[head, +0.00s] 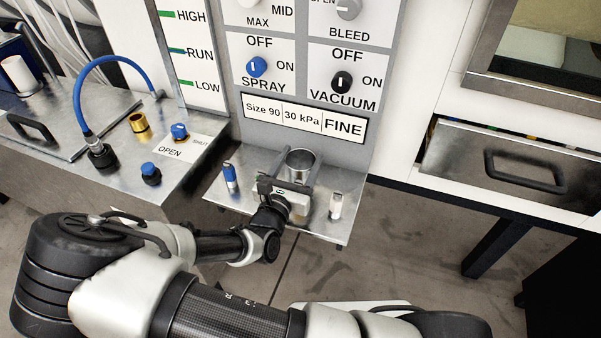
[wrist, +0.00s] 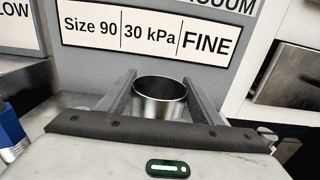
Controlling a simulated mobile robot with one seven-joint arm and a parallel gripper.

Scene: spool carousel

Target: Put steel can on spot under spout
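The steel can (head: 301,164) is an open-topped metal cup, upright over the small metal shelf (head: 318,226) below the panel. It also shows in the wrist view (wrist: 160,100), between the two grey fingers. My gripper (head: 298,174) reaches in from the front, with one finger against each side of the can. It looks shut on the can. The can's base is hidden behind my gripper, so I cannot tell whether it touches the shelf. No spout and no marked spot can be made out in either view.
On the shelf stand a blue spool-like piece (head: 230,178) at left and a small white piece (head: 336,206) at right. The control panel (head: 352,120) rises close behind the can. A steel counter with a blue hose (head: 80,95) is at left; a drawer (head: 510,165) is at right.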

